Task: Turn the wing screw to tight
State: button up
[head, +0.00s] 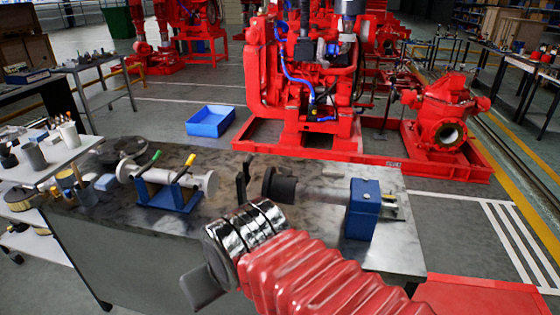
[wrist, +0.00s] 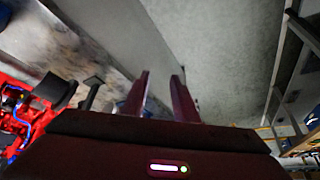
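No part in view can be named the wing screw with certainty. A black upright piece (head: 243,178) stands on the bench beside a black cylinder (head: 281,185) in the head view; this may be the screw's fixture. A dark T-shaped piece (wrist: 91,92) shows left of the fingers in the wrist view and may be the same part. My gripper (wrist: 161,76) has two dark red fingers apart with nothing between them. It points past the bench edge toward the grey floor, clear of the T-shaped piece. In the head view my arm hides part of the bench front.
The bench (head: 330,180) also holds a blue block (head: 363,208) with a metal plate, and a grey cylinder (head: 204,184) on a blue cradle (head: 165,196) with yellow and green handles. A red pumpset (head: 310,95) and a blue bin (head: 210,121) stand behind.

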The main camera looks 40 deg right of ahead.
jog(key=shift+w, duration=0.1)
notch_tip(320, 180, up, 11)
jog(key=n+g+y, duration=0.1)
jog(key=n+y, duration=0.1)
jog(key=n, duration=0.3)
send_over(288, 168)
jog(key=s+d, duration=0.2)
jog(key=s, duration=0.3)
jog(key=shift+w+d, duration=0.1)
jog(key=shift+w, duration=0.05)
jog(key=shift+g, duration=0.3)
jog(key=x, duration=1.3)
jog(key=shift+w+f, duration=0.25)
jog(key=shift+f, duration=0.1)
